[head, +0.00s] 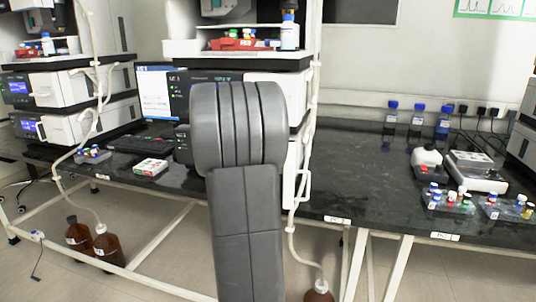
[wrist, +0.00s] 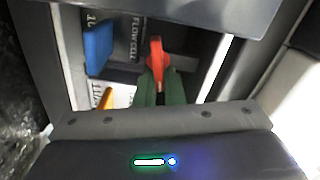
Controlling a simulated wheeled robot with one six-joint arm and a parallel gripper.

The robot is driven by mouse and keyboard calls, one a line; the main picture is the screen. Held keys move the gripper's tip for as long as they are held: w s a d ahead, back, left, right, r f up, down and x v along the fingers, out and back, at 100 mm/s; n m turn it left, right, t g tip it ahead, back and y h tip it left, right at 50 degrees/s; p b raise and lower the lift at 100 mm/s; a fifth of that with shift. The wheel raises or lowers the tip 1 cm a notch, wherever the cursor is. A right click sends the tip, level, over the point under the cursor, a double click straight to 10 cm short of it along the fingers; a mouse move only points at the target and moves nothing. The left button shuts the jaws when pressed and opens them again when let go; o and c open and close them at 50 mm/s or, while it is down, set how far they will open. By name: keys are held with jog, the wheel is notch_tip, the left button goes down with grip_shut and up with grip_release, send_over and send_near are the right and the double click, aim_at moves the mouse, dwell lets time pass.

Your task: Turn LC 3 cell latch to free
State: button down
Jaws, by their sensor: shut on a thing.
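In the wrist view, a red upright lever (wrist: 156,53), seemingly the cell latch, stands inside an open bay beside a dark panel lettered "FLOW CELL" (wrist: 135,38). My gripper (wrist: 158,86), with dark green fingers, is shut on the lower part of the red lever. The fingers hide the lever's base. The lever's set position cannot be read. In the head view my grey arm covers the middle instrument stack (head: 270,62), and my gripper and the latch are hidden behind it.
Bay walls stand close on both sides. In the head view, bottles (head: 417,118) and vial racks (head: 450,202) stand on the right bench.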

jog(key=shift+f+m+b, duration=0.2)
jog(key=shift+m+b, duration=0.25)
jog(key=shift+m, duration=0.15)
jog(key=c, duration=1.5)
grip_release()
jog(key=shift+c, duration=0.2)
jog(key=p+v, duration=0.1)
jog(key=v, duration=1.3)
jog(key=shift+w+d, duration=0.1)
jog(key=shift+w, duration=0.1)
